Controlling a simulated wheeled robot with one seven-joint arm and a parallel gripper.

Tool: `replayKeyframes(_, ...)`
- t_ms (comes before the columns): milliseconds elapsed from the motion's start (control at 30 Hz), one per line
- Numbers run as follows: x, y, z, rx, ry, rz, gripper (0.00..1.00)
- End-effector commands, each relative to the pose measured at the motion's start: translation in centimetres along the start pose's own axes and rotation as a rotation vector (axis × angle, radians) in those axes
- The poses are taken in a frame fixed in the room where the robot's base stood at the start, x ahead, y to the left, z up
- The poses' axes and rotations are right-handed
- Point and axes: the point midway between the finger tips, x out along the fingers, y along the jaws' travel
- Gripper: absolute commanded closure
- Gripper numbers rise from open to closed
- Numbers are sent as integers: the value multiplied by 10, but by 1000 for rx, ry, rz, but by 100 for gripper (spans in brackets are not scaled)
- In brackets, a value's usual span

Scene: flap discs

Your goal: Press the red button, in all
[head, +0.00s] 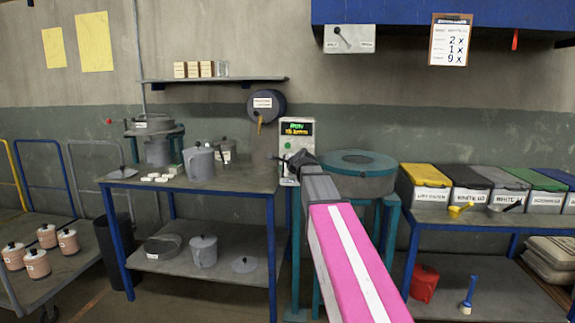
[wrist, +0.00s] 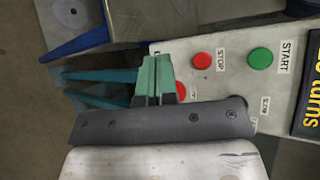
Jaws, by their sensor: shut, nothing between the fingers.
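The control box (head: 297,136) stands upright behind the end of my arm in the head view. In the wrist view its pale panel (wrist: 228,88) carries a red button labelled STOP (wrist: 202,61). A green button labelled START (wrist: 260,57) is to its right. A second red button (wrist: 181,90) sits lower, close beside my fingers, with its label partly hidden. My gripper (wrist: 157,58) is shut and empty, its green fingertips just left of the STOP button. Contact with the panel cannot be made out. In the head view my gripper (head: 291,161) covers the panel's lower part.
A round teal-rimmed machine (head: 350,161) stands right beside the box. A table with grey pots (head: 199,163) is to the left. Lidded bins (head: 425,176) stand on a bench to the right. A lit display with yellow text (wrist: 311,100) is at the panel's right.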

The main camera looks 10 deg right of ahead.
Motion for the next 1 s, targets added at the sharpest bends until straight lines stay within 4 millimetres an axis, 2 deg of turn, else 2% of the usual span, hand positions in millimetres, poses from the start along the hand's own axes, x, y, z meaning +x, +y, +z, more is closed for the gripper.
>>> replayKeyframes(600,51,-37,-36,0,0,1,100)
replayKeyframes(1000,54,-39,-39,0,0,0,100)
